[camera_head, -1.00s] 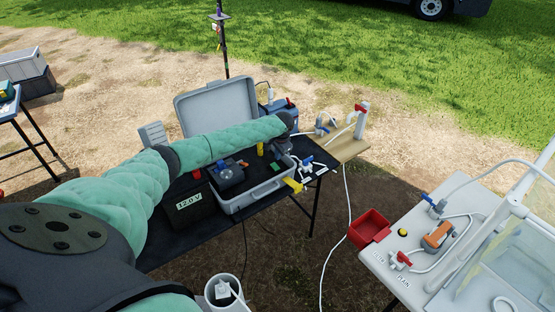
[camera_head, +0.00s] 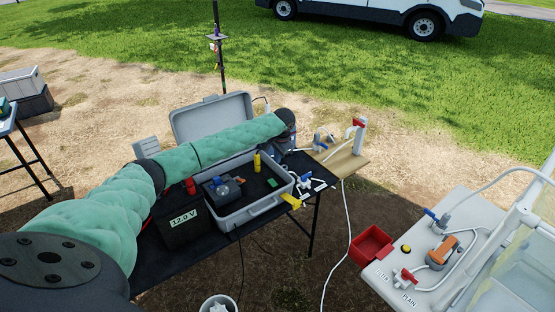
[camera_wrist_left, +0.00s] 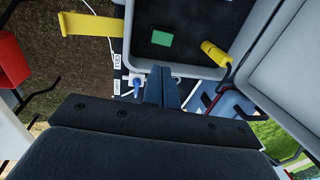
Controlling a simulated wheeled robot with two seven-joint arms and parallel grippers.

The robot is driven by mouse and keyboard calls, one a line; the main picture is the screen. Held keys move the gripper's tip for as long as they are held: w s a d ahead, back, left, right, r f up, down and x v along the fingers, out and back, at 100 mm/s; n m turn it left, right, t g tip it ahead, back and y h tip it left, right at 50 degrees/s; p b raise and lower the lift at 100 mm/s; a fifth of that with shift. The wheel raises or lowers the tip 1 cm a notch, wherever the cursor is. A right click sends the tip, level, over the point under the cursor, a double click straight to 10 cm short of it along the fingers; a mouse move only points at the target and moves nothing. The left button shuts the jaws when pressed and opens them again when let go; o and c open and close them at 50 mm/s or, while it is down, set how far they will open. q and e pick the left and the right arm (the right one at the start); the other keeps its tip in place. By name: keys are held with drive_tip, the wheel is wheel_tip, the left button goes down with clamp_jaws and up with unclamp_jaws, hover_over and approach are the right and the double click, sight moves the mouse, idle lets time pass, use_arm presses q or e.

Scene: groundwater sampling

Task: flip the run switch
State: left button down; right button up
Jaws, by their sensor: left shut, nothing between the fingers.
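I cannot make out the run switch for certain in either view. The open grey case (camera_head: 270,207) on the black table holds a dark device with a blue top (camera_head: 222,188), a yellow cylinder (camera_head: 257,162) and a green block (camera_head: 272,183). A blue box (camera_wrist_left: 236,112) stands beside the case in the wrist view; my left arm mostly hides it in the head view. My left gripper (camera_head: 284,150) is beyond the case's right part, partly hidden. Its fingers (camera_wrist_left: 163,84) are shut and empty, over the case's edge. My right gripper is not in view.
A black 12.0 V battery box (camera_head: 181,222) stands left of the case. A yellow strip (camera_head: 291,201) juts from the table's front edge. A wooden board with a valve post (camera_head: 345,164) is right. A red bin (camera_head: 371,245) adjoins the pale bench (camera_head: 440,204).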

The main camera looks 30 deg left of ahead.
sight(271, 181)
use_arm(q)
drive_tip(key=shift+w+a+n+b, duration=0.1)
drive_tip(key=shift+a+n+b, duration=0.15)
drive_tip(key=shift+n+b, duration=2.1)
drive_tip(key=shift+a+n+b, duration=0.25)
drive_tip(key=shift+n+b, duration=0.8)
drive_tip(key=shift+n, duration=2.6)
drive_tip(key=shift+w+a+n+b, duration=0.1)
drive_tip(key=shift+a+n+b, duration=0.15)
drive_tip(key=shift+n+b, duration=2.1)
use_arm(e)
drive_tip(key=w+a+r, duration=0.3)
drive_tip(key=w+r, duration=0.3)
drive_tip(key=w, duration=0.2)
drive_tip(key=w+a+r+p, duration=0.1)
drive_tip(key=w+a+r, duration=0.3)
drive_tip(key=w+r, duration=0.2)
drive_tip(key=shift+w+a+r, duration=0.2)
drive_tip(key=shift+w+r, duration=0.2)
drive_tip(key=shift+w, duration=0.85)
use_arm(q)
drive_tip(key=shift+f+n, duration=0.1)
drive_tip(key=shift+n, duration=0.55)
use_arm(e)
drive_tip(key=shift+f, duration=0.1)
